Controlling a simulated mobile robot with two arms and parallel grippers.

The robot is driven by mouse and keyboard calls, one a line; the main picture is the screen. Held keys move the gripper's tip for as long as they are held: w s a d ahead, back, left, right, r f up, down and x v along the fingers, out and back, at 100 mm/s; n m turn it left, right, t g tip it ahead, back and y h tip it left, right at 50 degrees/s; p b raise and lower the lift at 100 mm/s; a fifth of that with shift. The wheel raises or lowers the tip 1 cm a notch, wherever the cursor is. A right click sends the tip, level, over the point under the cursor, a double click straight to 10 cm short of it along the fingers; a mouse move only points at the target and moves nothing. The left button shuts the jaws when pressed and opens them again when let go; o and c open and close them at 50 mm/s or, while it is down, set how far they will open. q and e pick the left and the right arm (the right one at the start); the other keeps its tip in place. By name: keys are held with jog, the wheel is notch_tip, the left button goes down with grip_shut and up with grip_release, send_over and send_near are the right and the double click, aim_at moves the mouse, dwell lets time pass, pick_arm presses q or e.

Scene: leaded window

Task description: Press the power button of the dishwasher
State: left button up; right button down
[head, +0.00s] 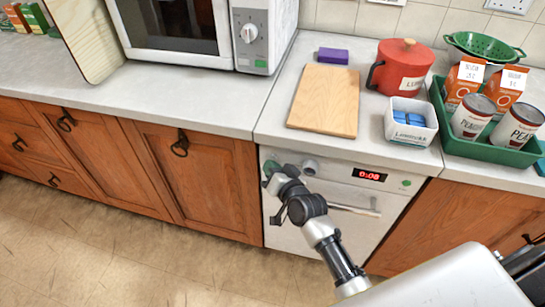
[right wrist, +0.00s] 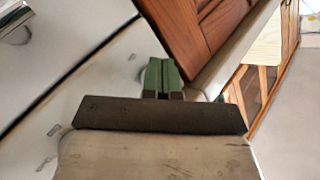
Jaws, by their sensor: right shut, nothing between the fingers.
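The dishwasher (head: 345,192) is a white front under the counter, with a red lit display (head: 369,174) reading 0:08. A round grey knob (head: 310,167) sits on the left part of its panel, and a small round green button (head: 406,183) sits right of the display. My right gripper (head: 269,172) is at the panel's left end, left of the knob and far from the green button. Its green fingers (right wrist: 162,76) are together and empty in the right wrist view. I cannot tell whether they touch the panel; the arm hides part of the front. My left gripper is not in view.
Below the panel is a bar handle (head: 354,210). On the counter above are a wooden board (head: 324,99), a red pot (head: 402,68), a white tub (head: 410,123) and a green tray (head: 492,146) with cans and cartons. Wooden cupboards (head: 200,180) flank the dishwasher.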

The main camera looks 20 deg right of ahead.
jog(key=shift+s+a, duration=0.25)
jog(key=shift+s, duration=0.15)
jog(key=s+a+p, duration=0.3)
jog(key=s, duration=0.2)
jog(key=shift+a, duration=0.2)
dwell(0.4)
